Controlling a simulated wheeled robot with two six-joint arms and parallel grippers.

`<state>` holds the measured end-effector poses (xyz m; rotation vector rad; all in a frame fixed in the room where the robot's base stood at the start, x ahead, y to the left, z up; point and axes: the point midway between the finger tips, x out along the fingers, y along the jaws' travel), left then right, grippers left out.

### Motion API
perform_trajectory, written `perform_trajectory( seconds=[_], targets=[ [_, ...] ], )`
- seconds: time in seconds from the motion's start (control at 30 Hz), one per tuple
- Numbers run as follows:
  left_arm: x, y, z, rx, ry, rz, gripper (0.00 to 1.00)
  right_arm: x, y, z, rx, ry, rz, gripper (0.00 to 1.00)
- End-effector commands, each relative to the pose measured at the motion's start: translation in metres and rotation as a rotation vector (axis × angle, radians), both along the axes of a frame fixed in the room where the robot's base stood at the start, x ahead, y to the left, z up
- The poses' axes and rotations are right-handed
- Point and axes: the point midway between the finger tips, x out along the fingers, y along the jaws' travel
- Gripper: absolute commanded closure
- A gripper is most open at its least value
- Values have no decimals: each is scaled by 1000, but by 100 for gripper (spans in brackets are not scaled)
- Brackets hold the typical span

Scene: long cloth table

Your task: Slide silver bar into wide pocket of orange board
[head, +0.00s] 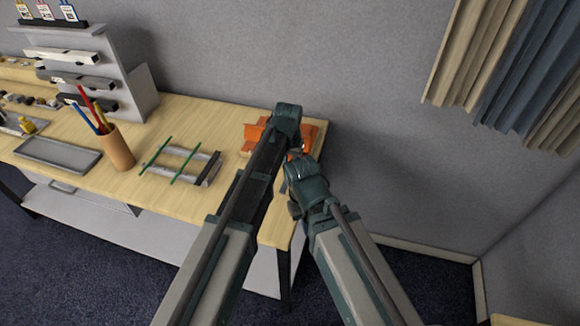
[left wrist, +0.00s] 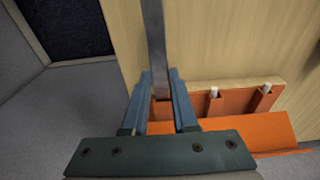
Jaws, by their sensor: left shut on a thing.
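The orange board (head: 252,132) lies near the right end of the table, partly hidden behind my left arm. In the left wrist view, the orange board (left wrist: 235,128) shows raised dividers with white pegs. My left gripper (head: 290,142) is over the board; in its wrist view, its two fingers (left wrist: 163,90) are shut on the silver bar (left wrist: 155,45). The bar runs from between the fingers out past the top edge. Whether it touches a pocket cannot be told. My right gripper (head: 294,205) is beside the left one, near the table's front edge; its jaws are not clear.
A rack with green rods and bars (head: 180,163) lies left of my left arm. A pen cup (head: 118,150), a grey tray (head: 58,153) and a shelf stand (head: 120,85) stand farther left. The wall is close behind the board, and the table ends just right of it.

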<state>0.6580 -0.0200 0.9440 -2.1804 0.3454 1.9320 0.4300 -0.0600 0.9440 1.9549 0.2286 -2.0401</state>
Motion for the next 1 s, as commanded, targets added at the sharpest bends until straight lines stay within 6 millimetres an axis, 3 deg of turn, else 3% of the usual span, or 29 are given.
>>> perform_trajectory(
  seconds=[1.0],
  targets=[
    [24, -8, 0, 0, 0, 0, 100, 0, 0, 0, 0, 0, 0, 100]
  ],
)
